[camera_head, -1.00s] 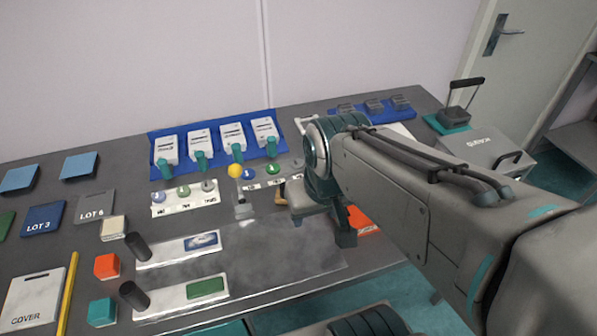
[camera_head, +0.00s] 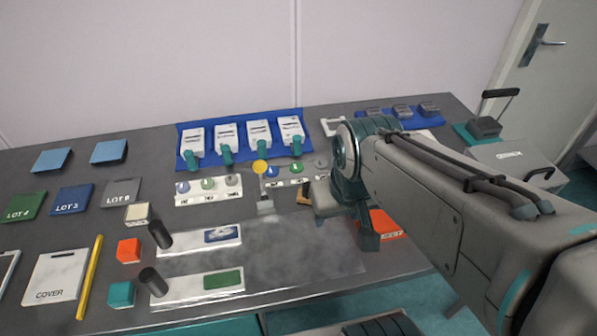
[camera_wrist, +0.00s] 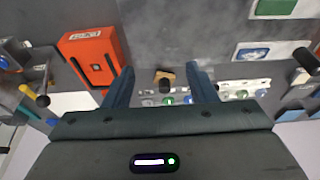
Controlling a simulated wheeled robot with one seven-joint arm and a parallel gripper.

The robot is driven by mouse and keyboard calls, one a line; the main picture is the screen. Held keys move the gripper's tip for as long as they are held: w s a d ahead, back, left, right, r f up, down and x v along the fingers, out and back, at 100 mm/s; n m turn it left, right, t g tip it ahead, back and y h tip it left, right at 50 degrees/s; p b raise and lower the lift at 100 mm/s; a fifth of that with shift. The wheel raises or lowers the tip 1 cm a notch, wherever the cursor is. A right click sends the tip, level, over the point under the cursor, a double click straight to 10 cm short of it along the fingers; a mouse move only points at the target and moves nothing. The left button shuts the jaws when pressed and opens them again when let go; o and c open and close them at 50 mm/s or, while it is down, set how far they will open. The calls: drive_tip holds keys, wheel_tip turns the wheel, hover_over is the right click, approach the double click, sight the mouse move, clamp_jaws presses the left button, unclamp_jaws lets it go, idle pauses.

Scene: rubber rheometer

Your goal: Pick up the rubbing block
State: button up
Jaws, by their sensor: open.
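A small tan block with a dark top, which I take to be the rubbing block, lies on the grey table; in the wrist view the block (camera_wrist: 165,77) shows beyond and between my fingertips. In the head view the block (camera_head: 304,193) is partly hidden behind my gripper. My gripper (camera_wrist: 160,73) is open and empty, its two dark fingers apart on either side of the block in the picture. In the head view my gripper (camera_head: 343,215) is over the right part of the table, and I cannot tell its exact height.
An orange-red box (camera_wrist: 93,58) lies close beside one finger. A white strip with coloured round pieces (camera_head: 208,189) and a stand with a yellow ball (camera_head: 260,167) are left of my gripper. A grey plate (camera_head: 300,250) lies in front.

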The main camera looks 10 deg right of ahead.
drive_tip(key=shift+o, duration=0.5)
drive_tip(key=m+g+b, duration=0.3)
drive_tip(key=m+b, duration=0.1)
drive_tip(key=m, duration=0.6)
hover_over(307, 186)
wheel_tip(307, 186, down, 3)
wheel_tip(307, 186, down, 8)
drive_tip(key=shift+r, duration=0.1)
drive_tip(key=f, duration=0.4)
drive_tip(key=shift+w+d+f+p, duration=0.1)
drive_tip(key=shift+w+d+p, duration=0.15)
drive_tip(key=shift+p, duration=0.05)
drive_tip(key=shift+f, duration=0.55)
drive_tip(key=c, duration=1.2)
